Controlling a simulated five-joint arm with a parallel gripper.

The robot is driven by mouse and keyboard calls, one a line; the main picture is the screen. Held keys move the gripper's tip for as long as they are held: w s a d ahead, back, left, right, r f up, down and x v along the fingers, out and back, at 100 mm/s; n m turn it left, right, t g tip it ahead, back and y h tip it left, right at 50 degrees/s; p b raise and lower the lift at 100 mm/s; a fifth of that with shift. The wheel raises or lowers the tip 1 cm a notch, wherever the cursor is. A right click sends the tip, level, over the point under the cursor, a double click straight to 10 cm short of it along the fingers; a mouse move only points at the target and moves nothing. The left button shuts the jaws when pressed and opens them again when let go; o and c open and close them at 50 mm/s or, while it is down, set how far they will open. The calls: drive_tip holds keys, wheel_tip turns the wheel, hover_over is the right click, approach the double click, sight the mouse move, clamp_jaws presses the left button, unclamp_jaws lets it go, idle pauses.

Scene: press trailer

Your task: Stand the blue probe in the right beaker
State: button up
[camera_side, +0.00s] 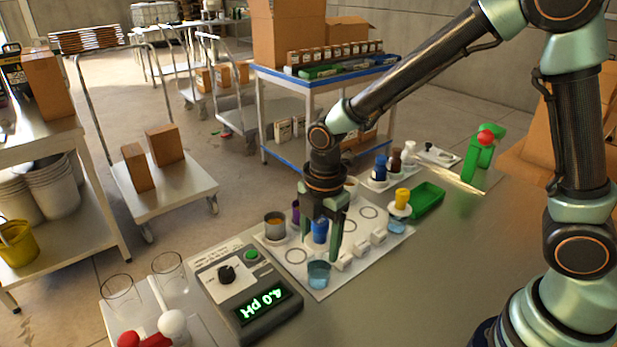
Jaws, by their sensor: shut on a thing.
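My gripper (321,232) points down over the white mat, its green fingers shut on the blue probe (319,229). The probe looks upright; its lower end is hard to make out. A small beaker with blue liquid (318,275) stands at the mat's front edge, just below and in front of the fingers.
A pH meter (246,287) reading 4.0 stands left of the mat (330,283). Behind and left of my gripper are a cup with orange-brown contents (275,224) and a purple item (295,211). A yellow-capped item (402,197) and green tray (427,199) lie right. The front right bench is clear.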

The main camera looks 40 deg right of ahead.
drive_tip(key=shift+f, duration=2.05)
drive_tip(key=shift+f, duration=0.55)
drive_tip(key=o, duration=1.3)
drive_tip(key=shift+s+r, duration=0.2)
drive_tip(key=shift+r, duration=5.3)
wheel_tip(320, 180, up, 9)
hover_over(319, 257)
drive_tip(key=shift+d, duration=0.35)
